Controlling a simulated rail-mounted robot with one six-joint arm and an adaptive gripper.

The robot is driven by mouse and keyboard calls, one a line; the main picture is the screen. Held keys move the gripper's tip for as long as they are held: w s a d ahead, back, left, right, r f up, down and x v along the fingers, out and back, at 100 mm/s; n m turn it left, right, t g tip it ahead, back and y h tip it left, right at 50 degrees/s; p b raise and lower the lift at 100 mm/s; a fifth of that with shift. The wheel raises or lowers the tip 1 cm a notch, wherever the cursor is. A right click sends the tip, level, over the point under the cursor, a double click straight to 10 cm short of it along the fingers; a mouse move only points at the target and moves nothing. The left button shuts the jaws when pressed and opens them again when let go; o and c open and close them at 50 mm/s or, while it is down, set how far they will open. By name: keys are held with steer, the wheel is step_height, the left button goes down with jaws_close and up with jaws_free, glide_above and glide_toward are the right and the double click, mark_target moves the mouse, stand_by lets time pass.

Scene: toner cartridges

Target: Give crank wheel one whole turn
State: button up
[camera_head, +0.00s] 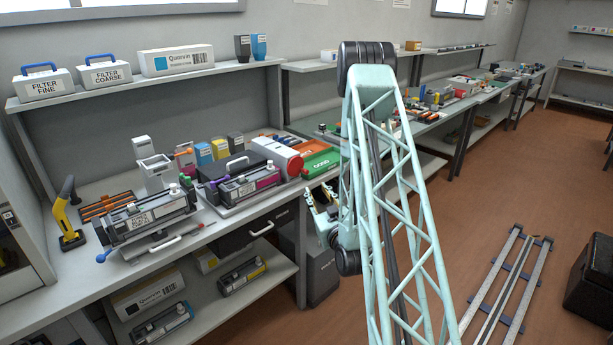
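My gripper (320,196) hangs in front of the bench's front edge, below the bench top. Its two fingers stand apart with nothing seen between them. A red round wheel-like part (295,166) sits on the right end of a white and red machine (272,152) on the bench, up and to the left of my gripper and apart from it. It may be the crank wheel, but I cannot make out a crank handle on it.
Toner cartridges lie in cradles (145,218) and (240,186) on the bench (200,236). A green tray (320,160) lies right of the red part. A yellow and black tool (68,215) stands at left. Floor rails (510,280) lie at right.

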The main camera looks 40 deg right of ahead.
mark_target(306, 173)
steer(key=shift+w, duration=0.1)
steer(key=shift+b+x, duration=0.7)
steer(key=shift+x, duration=6.1)
steer(key=shift+c, duration=0.4)
steer(key=c, duration=0.8)
